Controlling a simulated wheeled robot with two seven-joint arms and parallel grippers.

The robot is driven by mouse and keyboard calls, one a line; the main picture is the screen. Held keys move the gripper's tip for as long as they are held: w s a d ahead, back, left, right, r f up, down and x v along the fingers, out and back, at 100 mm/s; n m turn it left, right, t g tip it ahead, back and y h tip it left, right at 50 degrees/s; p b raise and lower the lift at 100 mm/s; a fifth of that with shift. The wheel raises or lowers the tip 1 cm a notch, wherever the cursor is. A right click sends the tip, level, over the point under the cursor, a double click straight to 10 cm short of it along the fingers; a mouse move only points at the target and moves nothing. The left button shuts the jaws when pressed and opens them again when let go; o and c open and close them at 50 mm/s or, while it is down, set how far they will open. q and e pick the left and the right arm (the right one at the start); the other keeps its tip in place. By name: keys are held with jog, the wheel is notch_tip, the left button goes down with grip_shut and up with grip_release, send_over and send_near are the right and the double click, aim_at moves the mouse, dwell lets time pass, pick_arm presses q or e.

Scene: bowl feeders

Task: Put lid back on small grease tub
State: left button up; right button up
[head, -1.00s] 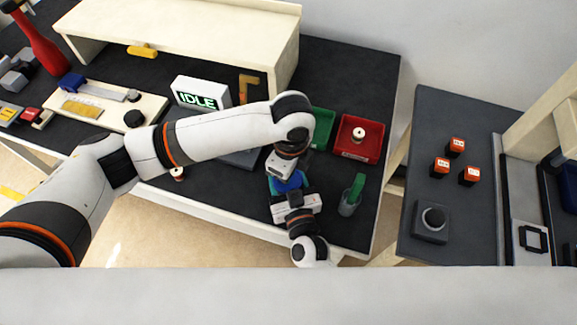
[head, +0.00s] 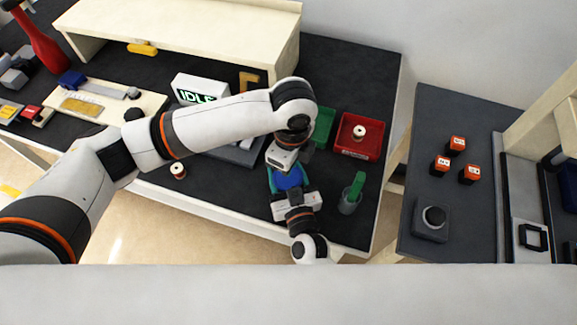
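A round blue piece (head: 289,179) with teal around it lies near the front edge of the dark bench; it looks like the grease tub, but I cannot tell tub from lid. My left gripper (head: 279,166) is just behind and above it, pointing down; its fingertips are too small and hidden to read. My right gripper (head: 290,190) comes from the front and reaches to the near side of the blue piece. I cannot tell whether its fingers touch it or how far they are open.
A green bin (head: 323,127) and a red bin (head: 371,138) with a spool stand behind to the right. A grey cup (head: 348,204) with a green-handled tool stands right of my grippers. A small spool (head: 178,170) and an IDLE display box (head: 196,91) are to the left.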

aim_at(288, 183)
pick_arm(q)
jog(key=shift+r, duration=0.25)
pick_arm(e)
jog(key=o, duration=1.5)
jog(key=shift+c, duration=0.2)
pick_arm(q)
jog(key=shift+f+b, duration=0.6)
jog(key=shift+f, duration=0.05)
pick_arm(e)
jog(key=v, duration=1.2)
pick_arm(q)
jog(key=shift+f, duration=0.15)
pick_arm(e)
jog(key=shift+f, duration=0.1)
pick_arm(q)
jog(key=shift+f+b, duration=0.35)
jog(key=shift+f, duration=0.95)
pick_arm(e)
jog(key=shift+f, duration=0.3)
jog(key=shift+r, duration=0.1)
